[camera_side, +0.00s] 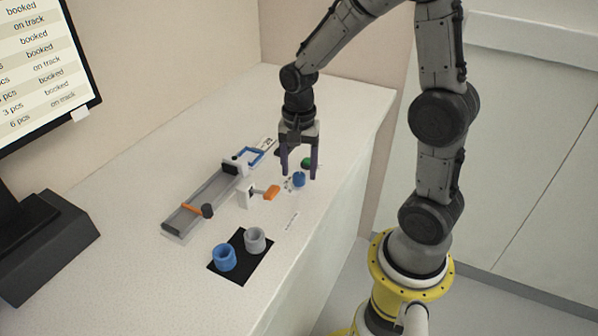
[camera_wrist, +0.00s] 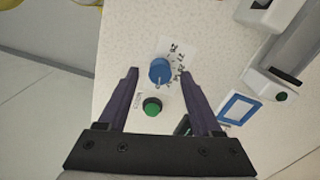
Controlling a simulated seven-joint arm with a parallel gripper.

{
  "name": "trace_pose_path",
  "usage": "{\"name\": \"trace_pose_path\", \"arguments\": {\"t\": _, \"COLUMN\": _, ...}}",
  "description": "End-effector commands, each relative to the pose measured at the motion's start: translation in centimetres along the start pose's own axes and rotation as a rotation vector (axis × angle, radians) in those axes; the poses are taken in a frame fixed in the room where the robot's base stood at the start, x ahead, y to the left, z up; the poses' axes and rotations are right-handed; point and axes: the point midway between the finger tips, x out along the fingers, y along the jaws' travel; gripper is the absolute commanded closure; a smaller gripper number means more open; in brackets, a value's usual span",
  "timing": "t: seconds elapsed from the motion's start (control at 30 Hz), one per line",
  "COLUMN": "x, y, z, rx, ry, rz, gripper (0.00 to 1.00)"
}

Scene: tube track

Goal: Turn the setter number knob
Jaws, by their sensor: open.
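The setter knob (camera_wrist: 159,70) is a small blue round knob with a pale pointer line. It sits on a white label with printed marks around it. The knob also shows in the side view (camera_side: 299,180), just below my fingertips. My gripper (camera_side: 299,176) points down over it, with its two dark purple fingers spread. In the wrist view my gripper (camera_wrist: 158,72) has one finger on each side of the knob. It is open and holds nothing. The side view does not show clearly whether the fingertips are level with the knob or above it.
A green button (camera_wrist: 152,106) is close beside the knob. A grey track (camera_side: 205,198) with an orange lever (camera_side: 192,209) lies to the left. An orange-handled part (camera_side: 270,193) stands nearby. Blue (camera_side: 224,257) and grey (camera_side: 255,240) cups stand on a black mat (camera_side: 240,275) in front.

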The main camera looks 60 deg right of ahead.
Motion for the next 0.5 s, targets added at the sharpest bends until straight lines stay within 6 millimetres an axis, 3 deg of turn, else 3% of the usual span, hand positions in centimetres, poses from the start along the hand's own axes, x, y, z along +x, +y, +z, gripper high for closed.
{"name": "trace_pose_path", "arguments": {"t": 0.2, "x": 1.5, "y": 0.0, "z": 0.0, "rx": 0.000, "ry": -0.001, "rz": 0.001, "gripper": 0.34}}
{"name": "trace_pose_path", "arguments": {"t": 0.47, "x": 1.6, "y": 0.0, "z": 0.0, "rx": 0.000, "ry": 0.000, "rz": 0.000, "gripper": 0.34}}
{"name": "trace_pose_path", "arguments": {"t": 0.5, "x": 1.6, "y": 0.0, "z": 0.0, "rx": 0.000, "ry": 0.000, "rz": 0.000, "gripper": 0.37}}
